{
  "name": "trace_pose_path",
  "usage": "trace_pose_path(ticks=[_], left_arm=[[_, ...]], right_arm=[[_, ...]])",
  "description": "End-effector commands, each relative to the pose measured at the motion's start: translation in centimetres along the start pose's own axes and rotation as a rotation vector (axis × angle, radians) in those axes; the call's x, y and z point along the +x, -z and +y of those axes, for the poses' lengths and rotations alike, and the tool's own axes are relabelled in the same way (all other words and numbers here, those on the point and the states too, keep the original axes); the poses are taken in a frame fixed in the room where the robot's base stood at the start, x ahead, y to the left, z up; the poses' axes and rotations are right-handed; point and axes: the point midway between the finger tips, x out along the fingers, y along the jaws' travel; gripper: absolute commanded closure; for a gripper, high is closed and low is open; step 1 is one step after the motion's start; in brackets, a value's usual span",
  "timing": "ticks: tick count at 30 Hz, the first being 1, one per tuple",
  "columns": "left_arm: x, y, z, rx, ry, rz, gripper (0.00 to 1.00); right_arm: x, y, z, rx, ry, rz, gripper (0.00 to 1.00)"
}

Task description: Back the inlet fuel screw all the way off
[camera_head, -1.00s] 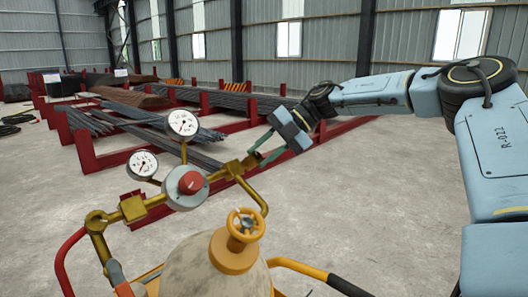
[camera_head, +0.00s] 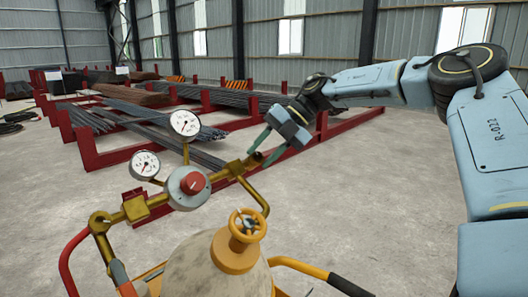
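A brass regulator assembly with two round white gauges (camera_head: 185,123) and a red knob (camera_head: 192,184) stands above a tank. A brass fitting (camera_head: 236,168) with a short end piece sits at its upper right; which part is the inlet fuel screw is too small to tell for sure. My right gripper (camera_head: 259,158) reaches in from the upper right, its two green fingers spread apart at the end of this fitting. Nothing is clearly held, and I cannot tell whether a finger touches the brass. My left gripper is out of view.
The pale tank (camera_head: 196,262) carries a yellow valve handwheel (camera_head: 245,226) below the regulator. A yellow bar with a black grip (camera_head: 350,286) lies at lower right. Red racks with steel bars (camera_head: 150,118) stand behind. The floor (camera_head: 370,200) at right is open.

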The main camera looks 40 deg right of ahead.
Motion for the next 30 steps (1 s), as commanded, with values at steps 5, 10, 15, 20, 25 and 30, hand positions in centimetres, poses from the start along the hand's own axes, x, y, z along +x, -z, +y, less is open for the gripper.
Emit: trace_pose_path(ticks=[5,10,15,20,25,30], left_arm=[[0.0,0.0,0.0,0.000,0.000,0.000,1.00],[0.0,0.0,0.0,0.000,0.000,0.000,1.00],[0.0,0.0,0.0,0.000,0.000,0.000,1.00],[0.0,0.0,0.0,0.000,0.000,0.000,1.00],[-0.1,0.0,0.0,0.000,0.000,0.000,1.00],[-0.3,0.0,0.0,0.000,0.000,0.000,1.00]], right_arm=[[0.0,0.0,0.0,0.001,-0.001,0.000,0.50],[0.0,0.0,0.0,0.001,-0.001,0.000,0.50],[-0.9,0.0,0.1,0.001,-0.004,-0.002,0.50],[-3.8,-0.1,0.1,0.000,-0.005,-0.005,0.50],[-7.8,-0.1,0.1,0.000,-0.004,-0.005,0.50],[-11.1,0.0,0.1,0.001,-0.003,-0.004,0.50]])
